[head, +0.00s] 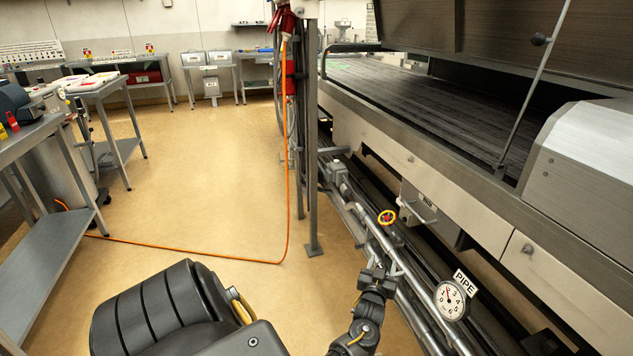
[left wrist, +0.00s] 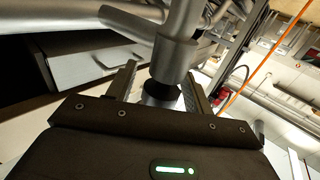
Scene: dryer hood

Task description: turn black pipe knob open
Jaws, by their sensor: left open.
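My left gripper (head: 377,268) is at the pipes below the machine's side, left of the round gauge. In the left wrist view my left gripper (left wrist: 160,76) is open, with one finger on each side of a short black piece (left wrist: 161,74) below a grey pipe fitting (left wrist: 172,57). This piece looks like the black pipe knob. I cannot tell whether the fingers touch it. In the head view the knob is hidden or too small to make out. My right gripper is not in view.
The tan floor (head: 200,190) is mostly clear.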

